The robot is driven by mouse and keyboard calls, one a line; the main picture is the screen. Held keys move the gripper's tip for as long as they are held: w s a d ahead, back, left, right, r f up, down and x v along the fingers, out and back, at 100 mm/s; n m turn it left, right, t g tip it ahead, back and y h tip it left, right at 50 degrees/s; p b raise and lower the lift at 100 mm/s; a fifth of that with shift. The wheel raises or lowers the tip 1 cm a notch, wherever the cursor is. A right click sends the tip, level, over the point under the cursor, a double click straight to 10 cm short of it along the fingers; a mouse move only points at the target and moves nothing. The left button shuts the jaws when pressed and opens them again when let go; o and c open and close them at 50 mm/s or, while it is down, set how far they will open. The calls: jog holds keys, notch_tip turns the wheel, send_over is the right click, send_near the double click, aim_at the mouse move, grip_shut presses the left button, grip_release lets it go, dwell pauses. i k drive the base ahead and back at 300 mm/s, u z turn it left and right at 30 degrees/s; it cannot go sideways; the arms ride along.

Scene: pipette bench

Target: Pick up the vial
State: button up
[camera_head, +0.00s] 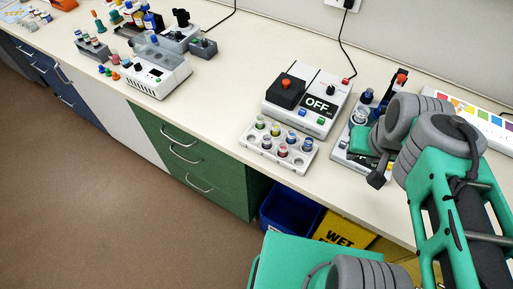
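Several small vials with coloured caps stand in a white rack (247,140) on the bench, in front of a box with an "OFF" display. One vial (282,151) in the front row has a reddish cap; I cannot tell which vial the task means. My gripper (374,170) is at the right, by the front edge of the bench, to the right of the rack and apart from it. My own arm hides much of it, and its fingers are too small and dark to tell whether they are open or hold anything.
The "OFF" box (325,86) with a red knob stands behind the rack. A second device (342,151) is partly hidden behind my arm. A white centrifuge-like machine (157,74) and bottles stand at the far left. Bare bench (220,85) lies between. Green drawers (190,150) and a blue bin (290,213) are below.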

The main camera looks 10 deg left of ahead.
aim_at(267, 137)
jog(key=u, duration=0.9)
jog(key=k, duration=1.2)
jog(key=u, duration=1.5)
jog(key=i, duration=1.45)
jog(key=z, duration=1.05)
jog(key=i, duration=0.7)
jog(key=z, duration=0.8)
